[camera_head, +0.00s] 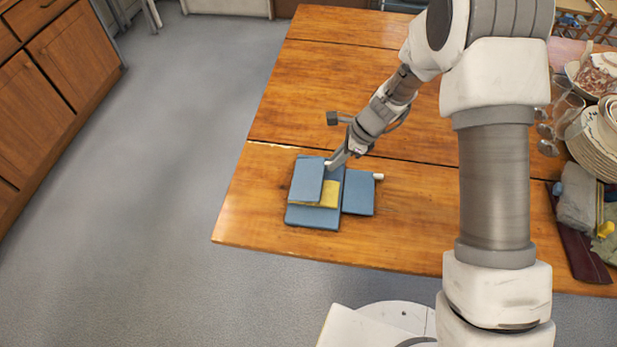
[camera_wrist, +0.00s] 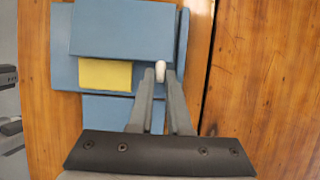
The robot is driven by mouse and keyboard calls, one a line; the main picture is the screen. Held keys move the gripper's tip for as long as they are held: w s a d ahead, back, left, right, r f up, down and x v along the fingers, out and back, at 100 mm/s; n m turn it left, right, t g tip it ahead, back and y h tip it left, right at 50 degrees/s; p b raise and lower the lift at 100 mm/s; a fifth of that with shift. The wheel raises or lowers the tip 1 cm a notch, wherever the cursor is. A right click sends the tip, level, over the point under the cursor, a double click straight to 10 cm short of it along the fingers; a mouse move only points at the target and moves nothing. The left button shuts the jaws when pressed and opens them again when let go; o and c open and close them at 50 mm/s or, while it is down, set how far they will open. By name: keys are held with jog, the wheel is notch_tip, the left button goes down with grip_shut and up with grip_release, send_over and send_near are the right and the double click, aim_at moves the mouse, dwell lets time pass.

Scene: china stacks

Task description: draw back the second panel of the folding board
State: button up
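The folding board lies on the wooden table, its blue base (camera_head: 311,217) under a blue upper panel (camera_head: 305,181). Another blue panel (camera_head: 358,193) lies out flat to the right, with a white knob (camera_head: 378,177) at its edge. A yellow area (camera_head: 330,194) shows beside and below the upper panel; it also shows in the wrist view (camera_wrist: 105,75). My gripper (camera_head: 329,164) is at the upper panel's far right edge. In the wrist view its narrow fingers (camera_wrist: 161,76) close on both sides of that panel's white knob (camera_wrist: 160,70). The upper panel (camera_wrist: 123,28) covers part of the yellow.
The table (camera_head: 265,215) is clear left and in front of the board. A table seam (camera_head: 265,144) runs behind it. Stacked plates (camera_head: 595,140), glasses and cloths crowd the table's right side. Wooden cabinets (camera_head: 75,55) stand at the left across open floor.

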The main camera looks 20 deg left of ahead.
jog(key=shift+r, duration=0.1)
jog(key=shift+a+r+p, duration=0.15)
jog(key=shift+r+p, duration=0.1)
jog(key=shift+p, duration=0.75)
jog(key=shift+a+r+h+p, duration=0.1)
jog(key=shift+r+h+p, duration=0.1)
jog(key=shift+h+p, duration=0.45)
jog(key=shift+s+a+r+t+h+p, duration=0.1)
jog(key=shift+a+r+t+h+p, duration=0.25)
jog(key=shift+p, duration=1.55)
jog(key=shift+r+p, duration=0.15)
jog(key=shift+p, duration=0.15)
